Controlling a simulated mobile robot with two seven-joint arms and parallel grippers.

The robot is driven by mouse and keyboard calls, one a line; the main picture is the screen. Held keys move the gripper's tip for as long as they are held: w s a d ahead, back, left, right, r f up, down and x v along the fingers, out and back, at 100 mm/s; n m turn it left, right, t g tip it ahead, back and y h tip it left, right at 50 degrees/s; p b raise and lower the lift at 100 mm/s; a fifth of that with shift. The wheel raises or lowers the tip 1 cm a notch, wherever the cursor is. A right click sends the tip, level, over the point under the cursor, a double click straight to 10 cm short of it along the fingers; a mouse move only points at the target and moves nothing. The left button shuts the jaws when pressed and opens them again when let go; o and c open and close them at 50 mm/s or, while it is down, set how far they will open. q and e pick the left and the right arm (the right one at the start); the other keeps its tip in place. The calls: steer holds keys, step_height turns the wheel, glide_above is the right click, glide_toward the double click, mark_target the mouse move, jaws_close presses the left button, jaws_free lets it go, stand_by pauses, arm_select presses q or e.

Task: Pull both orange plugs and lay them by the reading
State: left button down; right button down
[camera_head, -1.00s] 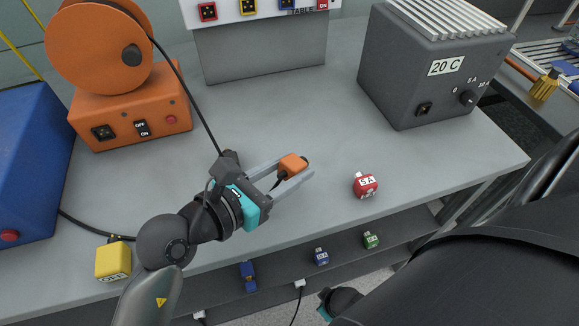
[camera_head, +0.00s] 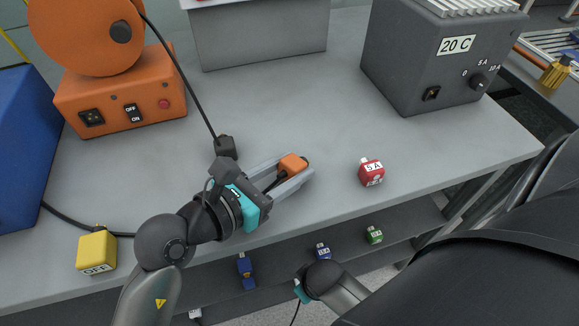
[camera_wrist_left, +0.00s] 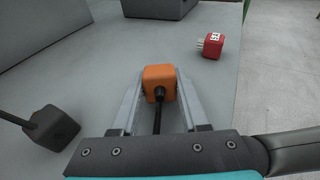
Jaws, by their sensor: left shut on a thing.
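My left gripper (camera_head: 290,172) is shut on an orange plug (camera_head: 292,164) and holds it over the front part of the grey bench (camera_head: 285,100). In the left wrist view the orange plug (camera_wrist_left: 159,82) sits between the two fingers, its black cord running back toward the palm. Part of my right gripper (camera_head: 303,291) shows below the bench edge; its fingers cannot be made out. I do not clearly see a second orange plug. A dark grey box (camera_head: 410,70) carries a "20 C" label and a dial marked in amperes.
A red "5 A" plug (camera_head: 371,173) lies right of the left gripper. A black plug (camera_head: 226,147) on a cable lies behind it. An orange reel unit (camera_head: 120,110) and a yellow "OFF" block (camera_head: 97,250) stand left. Blue and green plugs (camera_head: 374,235) lie on the lower shelf.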

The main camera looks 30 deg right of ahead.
steer(key=shift+r, duration=0.1)
arm_select(q)
steer(key=shift+c, duration=1.7)
jaws_free()
steer(key=shift+a, duration=0.1)
steer(key=shift+a, duration=0.2)
steer(key=p+v, duration=0.1)
steer(key=v, duration=0.4)
steer(key=shift+s+a+r+p, duration=0.15)
steer(key=shift+p, duration=0.2)
steer(key=p+v, duration=0.1)
steer(key=v, duration=0.6)
steer(key=shift+s+a, duration=0.1)
steer(key=shift+a, duration=0.25)
steer(key=shift+v, duration=0.8)
arm_select(e)
steer(key=shift+s+d+f, duration=0.35)
steer(key=shift+s+f, duration=0.05)
steer(key=shift+f, duration=0.4)
steer(key=shift+s+d+f, duration=0.3)
steer(key=shift+s+f, duration=0.1)
steer(key=shift+f, duration=0.4)
steer(key=shift+s+d+f, duration=0.35)
steer(key=shift+s+f, duration=0.05)
steer(key=shift+f, duration=0.4)
arm_select(q)
steer(key=shift+r, duration=0.1)
